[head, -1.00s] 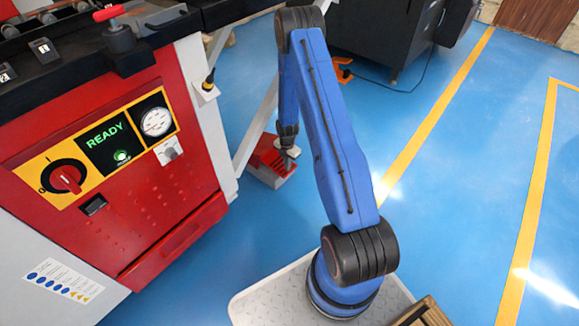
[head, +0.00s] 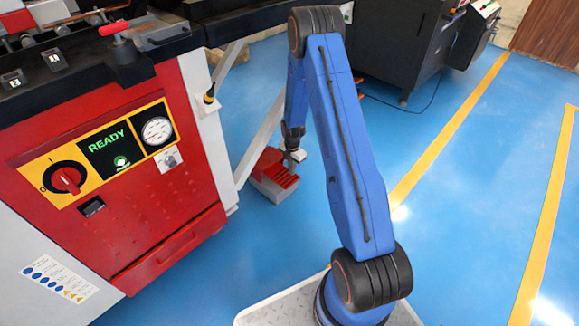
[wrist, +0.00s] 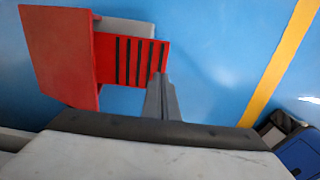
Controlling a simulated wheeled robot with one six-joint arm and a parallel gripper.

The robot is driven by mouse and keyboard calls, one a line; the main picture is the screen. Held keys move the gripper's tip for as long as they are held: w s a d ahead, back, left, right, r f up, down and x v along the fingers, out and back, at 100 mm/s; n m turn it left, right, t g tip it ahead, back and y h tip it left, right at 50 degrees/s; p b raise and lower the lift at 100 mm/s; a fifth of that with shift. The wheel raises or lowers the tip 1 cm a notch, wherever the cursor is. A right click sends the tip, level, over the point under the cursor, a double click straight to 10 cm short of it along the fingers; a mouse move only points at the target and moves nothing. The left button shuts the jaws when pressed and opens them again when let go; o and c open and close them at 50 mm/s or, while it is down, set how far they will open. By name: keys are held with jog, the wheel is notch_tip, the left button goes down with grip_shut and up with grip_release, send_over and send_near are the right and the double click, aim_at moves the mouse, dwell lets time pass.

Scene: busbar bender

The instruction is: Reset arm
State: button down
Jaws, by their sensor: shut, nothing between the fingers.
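My blue arm stands folded in the middle of the head view, its elbow high and its forearm hanging down behind the upper link. My gripper (head: 292,162) hangs at the lower end of the forearm, near the red foot pedal (head: 273,172) on the floor. In the wrist view my gripper (wrist: 163,78) has its fingers together, with nothing between them. The pedal (wrist: 130,60), red with black strips, lies beyond the fingertips; I cannot tell if they touch it.
The red busbar bender (head: 110,170) stands at the left, its panel screen (head: 108,147) reading READY. A red-handled clamp (head: 118,35) sits on its top edge. A dark machine (head: 395,45) stands at the back. Blue floor (head: 450,200) with yellow lines is clear at the right.

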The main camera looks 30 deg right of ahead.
jog(key=s+a+r+m+t, duration=0.1)
jog(key=s+a+r+m, duration=0.25)
jog(key=r, duration=0.95)
jog(key=s+a+r+m, duration=0.2)
jog(key=s+r+m, duration=0.25)
jog(key=r, duration=0.85)
jog(key=s+a+r+m+t, duration=0.1)
jog(key=s+a+r+m, duration=0.2)
jog(key=r, duration=0.9)
jog(key=s+a+r+m+t, duration=0.1)
jog(key=s+r+m, duration=0.2)
jog(key=s, duration=0.7)
jog(key=s+a+r+m, duration=0.2)
jog(key=s+r+m, duration=0.2)
jog(key=s, duration=0.7)
jog(key=s+a+r+m+t, duration=0.1)
jog(key=s+r+m, duration=0.3)
jog(key=s, duration=0.6)
notch_tip(320, 180, up, 3)
jog(key=shift+s+a+f+t, duration=0.1)
jog(key=shift+s+a+t, duration=0.05)
jog(key=shift+t, duration=0.15)
